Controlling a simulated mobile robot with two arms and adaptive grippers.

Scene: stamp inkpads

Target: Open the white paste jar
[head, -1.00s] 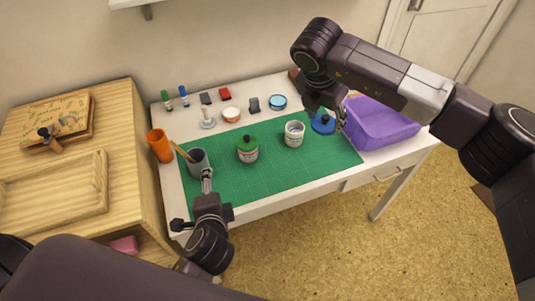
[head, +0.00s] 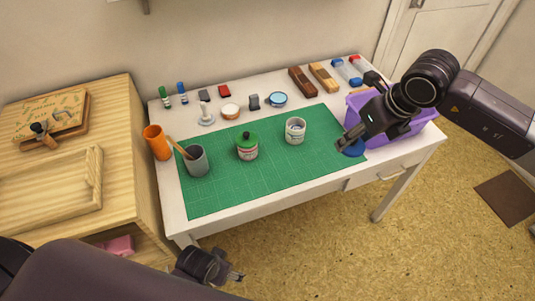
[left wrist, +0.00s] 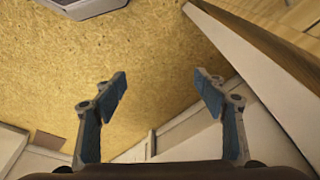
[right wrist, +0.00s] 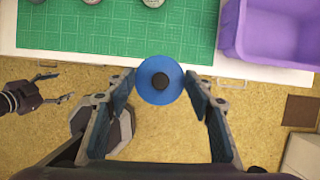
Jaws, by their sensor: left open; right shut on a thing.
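A white jar (head: 295,131) stands upright on the green mat with its top open and pale contents showing. My right gripper (head: 348,141) is shut on a blue lid (head: 353,149) with a black knob, apart from the jar and in front of the purple bin. In the right wrist view the lid (right wrist: 158,86) sits between both fingers, with the table's front edge behind it.
The purple bin (right wrist: 232,42) is at the mat's right. A grey cup (head: 196,162) holding a wooden stick and an orange cup (head: 157,143) stand at the left. Inkpads, tins and stamps line the back. The front right of the mat (head: 285,175) is clear.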

